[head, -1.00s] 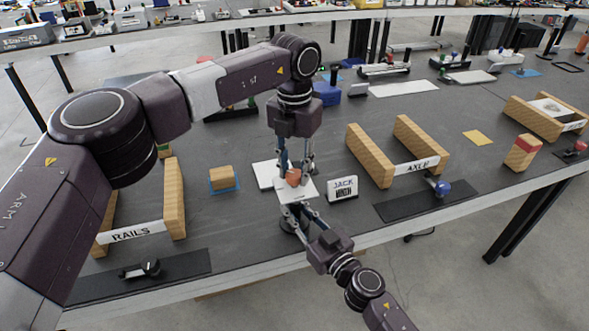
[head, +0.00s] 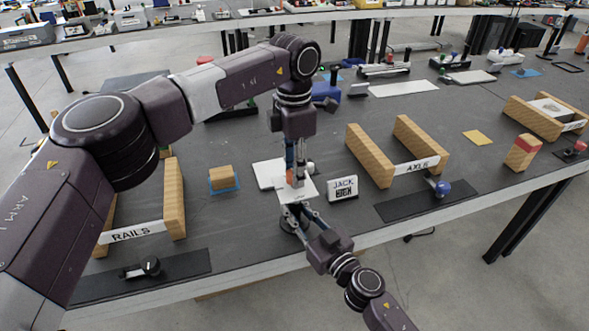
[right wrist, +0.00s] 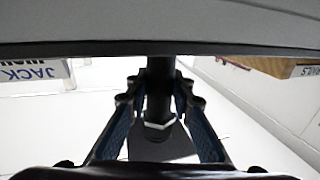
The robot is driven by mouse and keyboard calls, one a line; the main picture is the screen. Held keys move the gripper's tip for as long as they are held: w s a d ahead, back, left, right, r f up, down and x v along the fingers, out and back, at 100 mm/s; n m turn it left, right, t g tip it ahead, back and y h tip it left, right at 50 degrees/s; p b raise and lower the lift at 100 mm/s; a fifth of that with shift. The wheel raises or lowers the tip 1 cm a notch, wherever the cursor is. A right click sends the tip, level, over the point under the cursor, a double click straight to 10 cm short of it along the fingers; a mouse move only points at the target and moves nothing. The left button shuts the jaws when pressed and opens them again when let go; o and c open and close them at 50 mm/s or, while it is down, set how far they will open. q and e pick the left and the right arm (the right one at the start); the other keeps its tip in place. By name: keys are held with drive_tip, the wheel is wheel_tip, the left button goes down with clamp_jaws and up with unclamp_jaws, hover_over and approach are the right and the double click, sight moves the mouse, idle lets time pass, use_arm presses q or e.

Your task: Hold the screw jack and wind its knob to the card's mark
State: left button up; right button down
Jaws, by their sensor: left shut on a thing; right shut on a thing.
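The screw jack stands near the front edge of the table, with a white plate (head: 306,191) on top and a dark post (right wrist: 159,82) under it. An orange-red knob (head: 293,181) sits above the plate, mostly hidden by my left gripper (head: 296,174), which points down and is shut on it. My right gripper (head: 292,212) reaches in from the front, below the plate, and is shut on the jack's body. The right wrist view shows its blue-padded fingers on both sides of the post. A small card (head: 343,187) right of the jack reads JACK over a bolder word, probably HIGH.
Wooden rails marked AXLE (head: 417,165) stand to the right and rails marked RAILS (head: 131,232) to the left. A wooden block (head: 221,178) lies on a blue patch left of the jack.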

drive_tip(key=shift+d+f, duration=0.1)
idle(0.5)
use_arm(q)
drive_tip(key=o, duration=1.2)
drive_tip(key=shift+c, duration=0.2)
drive_tip(key=shift+r, duration=0.15)
wheel_tip(320, 180, up, 12)
drive_tip(key=shift+a, duration=0.1)
use_arm(e)
drive_tip(key=c, duration=1.6)
unclamp_jaws()
drive_tip(key=shift+o, duration=0.4)
